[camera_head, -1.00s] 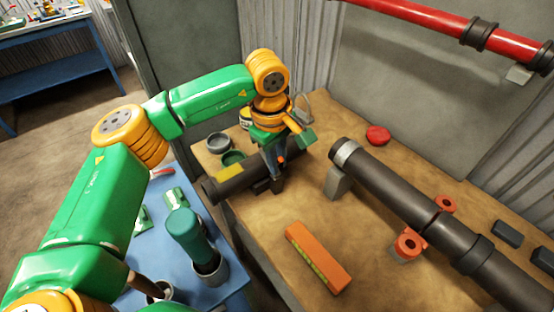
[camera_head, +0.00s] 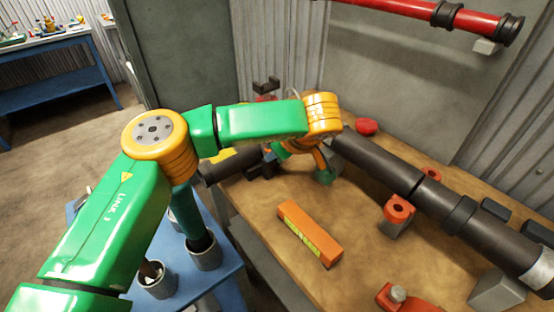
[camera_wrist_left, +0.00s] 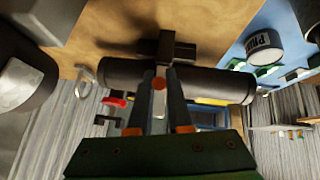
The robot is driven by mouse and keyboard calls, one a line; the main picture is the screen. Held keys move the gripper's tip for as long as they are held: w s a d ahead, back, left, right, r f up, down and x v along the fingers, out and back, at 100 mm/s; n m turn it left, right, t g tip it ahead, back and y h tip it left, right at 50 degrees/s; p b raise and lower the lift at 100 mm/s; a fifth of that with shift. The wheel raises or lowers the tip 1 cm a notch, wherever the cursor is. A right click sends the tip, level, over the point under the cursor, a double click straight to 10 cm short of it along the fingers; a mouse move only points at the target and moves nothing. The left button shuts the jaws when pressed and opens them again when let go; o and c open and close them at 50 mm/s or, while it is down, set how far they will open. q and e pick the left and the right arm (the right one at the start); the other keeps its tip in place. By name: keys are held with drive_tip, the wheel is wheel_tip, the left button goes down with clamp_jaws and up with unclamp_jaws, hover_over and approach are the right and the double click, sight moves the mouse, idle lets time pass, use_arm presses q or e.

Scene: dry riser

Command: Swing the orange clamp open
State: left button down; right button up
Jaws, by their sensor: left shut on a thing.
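An orange clamp ear (camera_head: 398,207) sits on a grey block in front of the long dark pipe (camera_head: 385,165) in the head view; a second orange ear (camera_head: 431,173) shows behind the pipe. Another orange piece (camera_head: 395,298) with a grey bolt is cut by the bottom edge. An orange round spot shows between the fingers. My right gripper is not in view.
An orange level (camera_head: 310,235) lies on the wooden bench (camera_head: 345,205). A red round object (camera_head: 367,127) lies at the back. A red pipe (camera_head: 415,10) runs along the wall. A blue table (camera_head: 222,275) with cups stands at the left. Bare wood lies around the level.

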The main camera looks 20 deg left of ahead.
use_arm(q)
drive_tip(key=shift+d+f+t+y+b, duration=0.2)
drive_tip(key=shift+t+y+b, duration=0.1)
drive_tip(key=shift+y+b, duration=0.15)
drive_tip(key=c, duration=0.8)
unclamp_jaws()
drive_tip(key=shift+a, duration=0.1)
drive_tip(key=shift+c, duration=0.2)
drive_tip(key=b+v, duration=0.1)
drive_tip(key=v, duration=0.6)
drive_tip(key=shift+s, duration=0.1)
drive_tip(key=shift+r, duration=0.15)
